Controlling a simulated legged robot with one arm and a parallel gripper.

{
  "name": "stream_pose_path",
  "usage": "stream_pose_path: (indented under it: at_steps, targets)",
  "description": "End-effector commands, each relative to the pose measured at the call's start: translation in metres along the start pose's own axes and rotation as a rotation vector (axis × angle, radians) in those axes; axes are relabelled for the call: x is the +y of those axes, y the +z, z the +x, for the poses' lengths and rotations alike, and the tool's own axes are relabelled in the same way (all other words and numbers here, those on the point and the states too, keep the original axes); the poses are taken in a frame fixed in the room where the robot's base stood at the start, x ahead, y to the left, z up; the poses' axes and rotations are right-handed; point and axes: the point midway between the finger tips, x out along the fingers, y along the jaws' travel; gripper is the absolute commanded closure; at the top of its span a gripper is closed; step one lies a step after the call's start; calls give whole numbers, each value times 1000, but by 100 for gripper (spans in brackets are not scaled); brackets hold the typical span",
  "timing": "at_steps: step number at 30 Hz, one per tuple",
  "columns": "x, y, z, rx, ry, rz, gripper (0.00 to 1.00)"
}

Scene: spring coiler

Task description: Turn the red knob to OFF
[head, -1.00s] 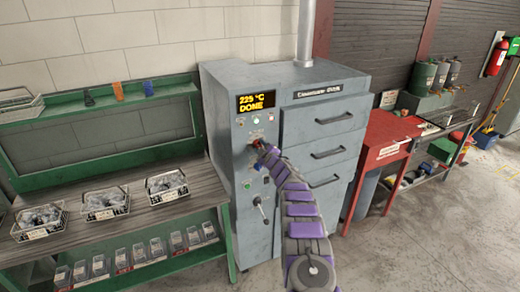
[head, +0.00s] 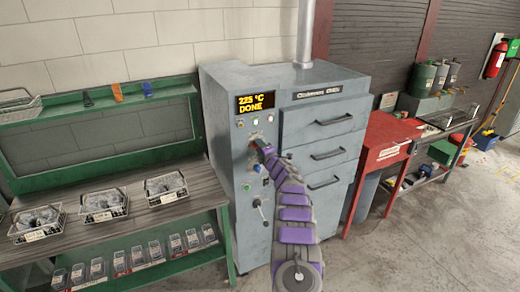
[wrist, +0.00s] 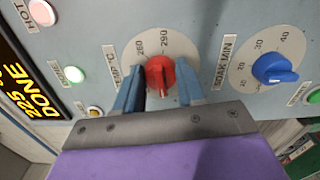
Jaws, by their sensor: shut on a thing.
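The red knob (wrist: 160,74) sits on a round pale dial marked "TEMP °C" on the front of the grey oven (head: 235,170). In the wrist view my gripper (wrist: 160,88) has its two blue fingers on either side of the red knob and is shut on it. The numbers 260 and 290 show on the dial; an OFF mark cannot be made out. In the head view my purple arm reaches the panel and my gripper (head: 259,147) covers the knob. The oven display (head: 258,103) reads "225 °C DONE".
A blue knob (wrist: 275,68) on a "SOAK MIN" dial is beside the red one. Indicator lights (wrist: 74,74) sit near the display. A green bench (head: 185,192) with wire baskets stands left of the oven; a red table (head: 388,135) stands right.

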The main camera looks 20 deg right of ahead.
Motion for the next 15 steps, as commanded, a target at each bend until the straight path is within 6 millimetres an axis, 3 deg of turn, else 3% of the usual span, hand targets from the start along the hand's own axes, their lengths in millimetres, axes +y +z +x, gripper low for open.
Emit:
stream_pose_path:
  at_steps: [15]
  targets:
    - [-9, 0, -1, 0, -13, -60, 91]
